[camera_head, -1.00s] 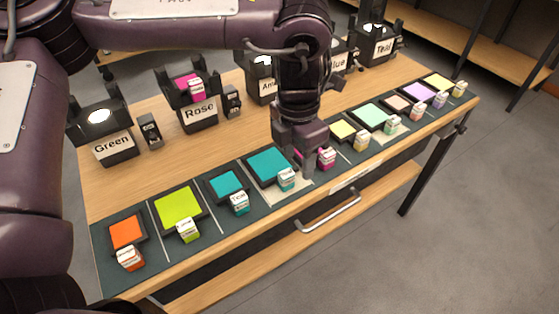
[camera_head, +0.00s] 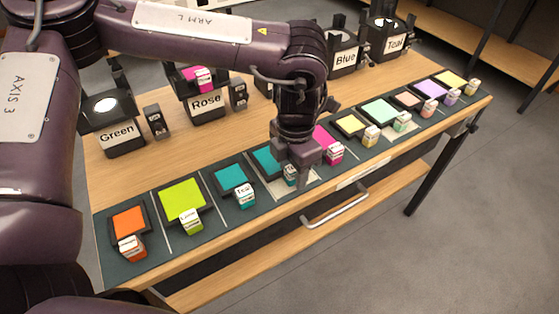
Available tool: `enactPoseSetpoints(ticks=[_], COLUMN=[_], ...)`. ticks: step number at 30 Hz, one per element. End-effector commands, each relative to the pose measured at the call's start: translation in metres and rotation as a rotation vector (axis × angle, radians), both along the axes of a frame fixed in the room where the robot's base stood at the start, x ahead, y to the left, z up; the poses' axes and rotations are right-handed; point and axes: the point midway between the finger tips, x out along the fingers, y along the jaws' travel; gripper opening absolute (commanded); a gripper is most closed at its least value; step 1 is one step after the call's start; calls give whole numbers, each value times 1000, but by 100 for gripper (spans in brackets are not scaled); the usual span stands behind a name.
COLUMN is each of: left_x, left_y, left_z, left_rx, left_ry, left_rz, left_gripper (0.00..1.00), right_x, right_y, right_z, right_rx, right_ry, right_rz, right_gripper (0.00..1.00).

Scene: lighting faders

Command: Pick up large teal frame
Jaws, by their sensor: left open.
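The large teal frame (camera_head: 264,161) lies on the dark mat near the table's front, right of a smaller teal frame (camera_head: 228,176). Its tag block (camera_head: 290,174) sits at its front right corner and is partly covered. My left gripper (camera_head: 297,178) points down over the right part of the large teal frame, around or just beside the tag block, and is open. It hides the frame's right side; I cannot tell whether it touches anything. The Teal lamp (camera_head: 388,38) stands at the table's back right. My right gripper is not in view.
Lime (camera_head: 181,198) and orange (camera_head: 129,220) frames lie left. Pink (camera_head: 324,140), yellow (camera_head: 350,125) and several other frames lie right. Green (camera_head: 118,130), Rose (camera_head: 206,103) and Blue (camera_head: 342,58) lamps stand behind. A drawer handle (camera_head: 335,212) juts from the front.

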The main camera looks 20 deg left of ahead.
Motion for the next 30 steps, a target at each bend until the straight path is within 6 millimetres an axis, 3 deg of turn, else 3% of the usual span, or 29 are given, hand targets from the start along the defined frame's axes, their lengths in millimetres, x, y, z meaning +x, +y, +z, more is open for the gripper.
enactPoseSetpoints(ticks=[1, 11, 23, 30], left_x=[0, 0, 1, 1], left_y=[0, 0, 0, 0], left_z=[0, 0, 7, 42], left_rx=[0, 0, -1, -1], left_ry=[0, 0, -3, -5], left_rz=[0, 0, 0, 1], left_gripper=[43, 0, 0, 0], right_x=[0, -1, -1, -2], right_y=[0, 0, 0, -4], right_z=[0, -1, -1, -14], right_rx=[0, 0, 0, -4], right_ry=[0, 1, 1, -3], right_rz=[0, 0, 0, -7], right_gripper=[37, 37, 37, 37])
